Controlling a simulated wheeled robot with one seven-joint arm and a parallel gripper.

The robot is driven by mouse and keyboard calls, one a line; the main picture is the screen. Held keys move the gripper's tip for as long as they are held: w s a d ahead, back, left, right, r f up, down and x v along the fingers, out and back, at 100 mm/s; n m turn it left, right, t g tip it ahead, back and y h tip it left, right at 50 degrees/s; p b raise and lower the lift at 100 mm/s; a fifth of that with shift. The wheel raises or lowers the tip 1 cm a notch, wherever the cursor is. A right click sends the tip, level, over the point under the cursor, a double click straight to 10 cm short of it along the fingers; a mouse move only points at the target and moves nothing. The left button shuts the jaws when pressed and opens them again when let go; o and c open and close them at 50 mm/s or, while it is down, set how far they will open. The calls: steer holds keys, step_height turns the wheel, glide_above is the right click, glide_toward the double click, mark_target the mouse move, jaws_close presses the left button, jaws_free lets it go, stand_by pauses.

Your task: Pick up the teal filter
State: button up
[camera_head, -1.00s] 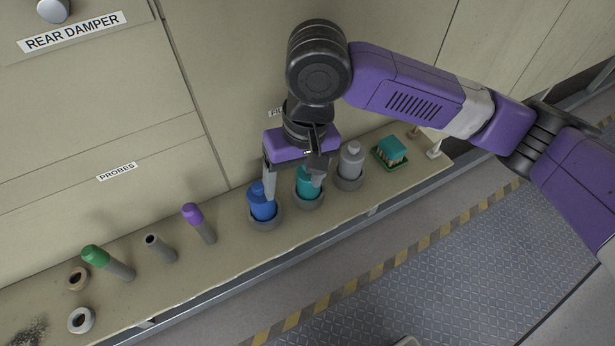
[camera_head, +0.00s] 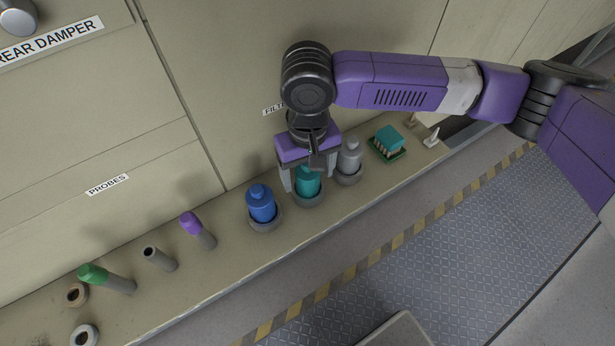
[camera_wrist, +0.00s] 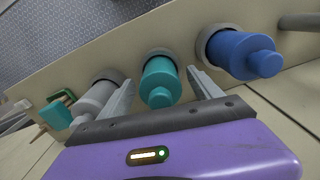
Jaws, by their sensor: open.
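The teal filter (camera_head: 307,183) stands in a grey ring holder on the shelf, between the blue filter (camera_head: 261,204) and the grey filter (camera_head: 349,157). My gripper (camera_head: 308,186) is open, with its fingers to either side of the teal filter. In the wrist view the teal filter (camera_wrist: 160,80) lies between the two spread fingers (camera_wrist: 163,95), with gaps visible on both sides. My gripper's body partly hides its upper part in the head view.
A teal brush-like block (camera_head: 388,141) sits in a green tray at the right end of the shelf (camera_head: 232,262). A purple-topped probe (camera_head: 191,224), a green-topped probe (camera_head: 95,273) and a grey tube (camera_head: 158,258) stand to the left. The cabinet wall rises behind.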

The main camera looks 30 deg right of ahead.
steer(key=shift+f, duration=0.7)
steer(key=c, duration=1.5)
steer(key=shift+c, duration=0.2)
steer(key=shift+r, duration=0.1)
step_height(320, 180, up, 20)
steer(key=shift+r, duration=0.1)
step_height(320, 180, up, 6)
steer(key=p, duration=0.7)
steer(key=shift+s, duration=0.1)
